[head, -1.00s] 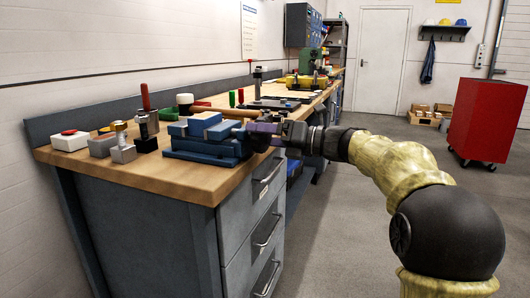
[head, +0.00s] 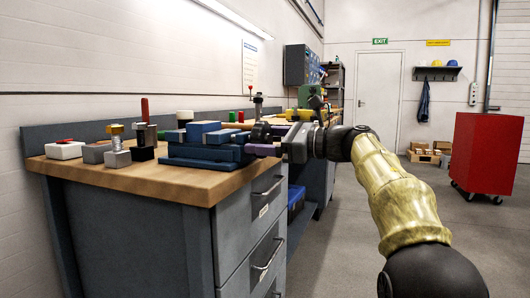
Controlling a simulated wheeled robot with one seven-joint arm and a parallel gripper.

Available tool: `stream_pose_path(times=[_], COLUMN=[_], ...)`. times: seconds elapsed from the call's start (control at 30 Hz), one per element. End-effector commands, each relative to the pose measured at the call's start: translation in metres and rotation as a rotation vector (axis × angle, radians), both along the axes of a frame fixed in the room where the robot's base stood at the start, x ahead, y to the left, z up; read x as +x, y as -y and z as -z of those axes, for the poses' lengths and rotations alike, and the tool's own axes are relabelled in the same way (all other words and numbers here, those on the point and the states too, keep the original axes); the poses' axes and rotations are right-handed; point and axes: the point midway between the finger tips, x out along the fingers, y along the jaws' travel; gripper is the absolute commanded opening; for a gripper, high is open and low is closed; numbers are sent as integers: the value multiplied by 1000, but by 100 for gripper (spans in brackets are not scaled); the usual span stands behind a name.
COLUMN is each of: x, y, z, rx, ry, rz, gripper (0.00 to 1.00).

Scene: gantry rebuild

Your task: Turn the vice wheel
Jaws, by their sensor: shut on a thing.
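The blue vice (head: 200,152) sits on the near end of the wooden workbench, close to its front right edge. Its dark wheel (head: 261,131) is at the vice's right end and is partly covered by my gripper. My gripper (head: 265,142) reaches in from the right along my yellow-sleeved arm. It is shut on the wheel. A purple finger shows below the wheel, level with the vice body. The far side of the grip is hidden.
On the workbench (head: 150,178), left of the vice, stand a white box with a red button (head: 65,150), metal blocks with a brass bolt (head: 116,142), and a red-handled tool (head: 145,130). Drawers (head: 240,235) lie below. A red cabinet (head: 485,155) stands right; the floor between is clear.

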Motion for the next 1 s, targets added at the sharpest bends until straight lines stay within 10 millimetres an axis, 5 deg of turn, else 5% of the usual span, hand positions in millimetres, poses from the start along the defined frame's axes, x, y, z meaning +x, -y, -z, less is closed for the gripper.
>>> stream_pose_path(times=[0.83,0.87,0.93,1.0], x=[1,1,1,1], y=[1,1,1,1], z=[6,5,5,4], rx=[-71,-70,-69,-67], ry=[162,162,162,164], rz=[-3,-3,-2,-2], gripper=[52,81,94,97])
